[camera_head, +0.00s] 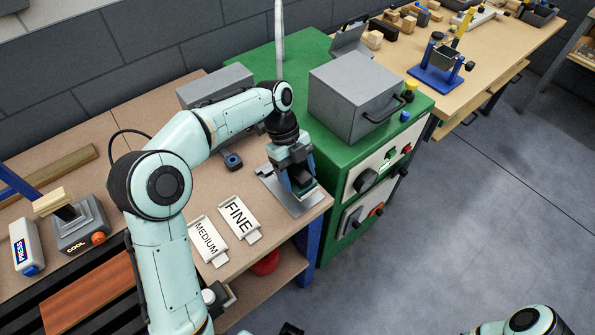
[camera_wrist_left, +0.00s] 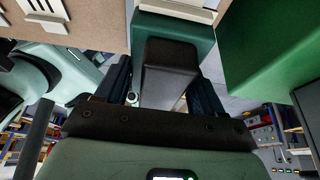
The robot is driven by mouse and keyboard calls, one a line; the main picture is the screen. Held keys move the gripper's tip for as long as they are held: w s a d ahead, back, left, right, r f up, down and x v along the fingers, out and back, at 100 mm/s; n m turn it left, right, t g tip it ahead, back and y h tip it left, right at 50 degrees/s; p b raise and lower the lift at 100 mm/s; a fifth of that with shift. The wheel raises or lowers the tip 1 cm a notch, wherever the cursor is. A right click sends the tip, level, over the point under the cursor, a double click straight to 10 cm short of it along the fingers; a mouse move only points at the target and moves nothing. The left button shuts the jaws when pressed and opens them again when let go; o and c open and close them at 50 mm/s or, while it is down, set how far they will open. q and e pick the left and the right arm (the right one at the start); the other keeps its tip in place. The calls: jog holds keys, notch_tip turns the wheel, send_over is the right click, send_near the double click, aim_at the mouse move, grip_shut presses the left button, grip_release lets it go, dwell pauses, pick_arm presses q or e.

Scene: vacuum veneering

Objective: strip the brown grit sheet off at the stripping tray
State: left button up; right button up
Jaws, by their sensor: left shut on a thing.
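My left gripper (camera_head: 303,181) is shut on the dark handle of a sanding block (camera_head: 303,189). In the left wrist view the dark handle (camera_wrist_left: 168,72) sits between my two fingers, with the block's green body (camera_wrist_left: 170,30) beyond it. The block is at the grey metal stripping tray (camera_head: 268,178), near the bench's front corner; I cannot tell whether they touch. A pale strip (camera_wrist_left: 190,13) shows past the green body in the wrist view. I cannot make out a brown grit sheet; the block's underside is hidden. My right gripper cannot be made out.
Pale holders labelled FINE (camera_head: 238,216) and MEDIUM (camera_head: 207,241) lie left of the tray. A green cabinet (camera_head: 335,165) with a grey box (camera_head: 350,97) stands close on the right. A COOL station (camera_head: 80,227) is at the far left. A red container (camera_head: 265,263) sits below the bench top.

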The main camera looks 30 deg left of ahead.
pick_arm(q)
jog(key=shift+f+b, duration=1.3)
jog(key=shift+f, duration=1.35)
jog(key=shift+w+a+r+p, duration=0.2)
jog(key=shift+a+r+p, duration=0.05)
jog(key=shift+a+p, duration=0.25)
jog(key=shift+w+a+f+p, duration=0.1)
jog(key=shift+w+a+p, duration=0.2)
jog(key=shift+a, duration=0.2)
pick_arm(e)
jog(key=shift+s+f, duration=0.25)
jog(key=shift+f, duration=0.45)
pick_arm(q)
jog(key=o, duration=0.3)
jog(key=c, duration=0.6)
pick_arm(e)
jog(key=shift+r, duration=0.1)
pick_arm(q)
jog(key=shift+r+p, duration=1.85)
jog(key=shift+r, duration=1.25)
pick_arm(e)
jog(key=shift+w+r, duration=0.4)
jog(key=shift+r, duration=0.3)
jog(key=shift+w+r, duration=0.35)
jog(key=shift+r, duration=0.3)
jog(key=shift+w+r, duration=0.4)
jog(key=shift+r, duration=0.3)
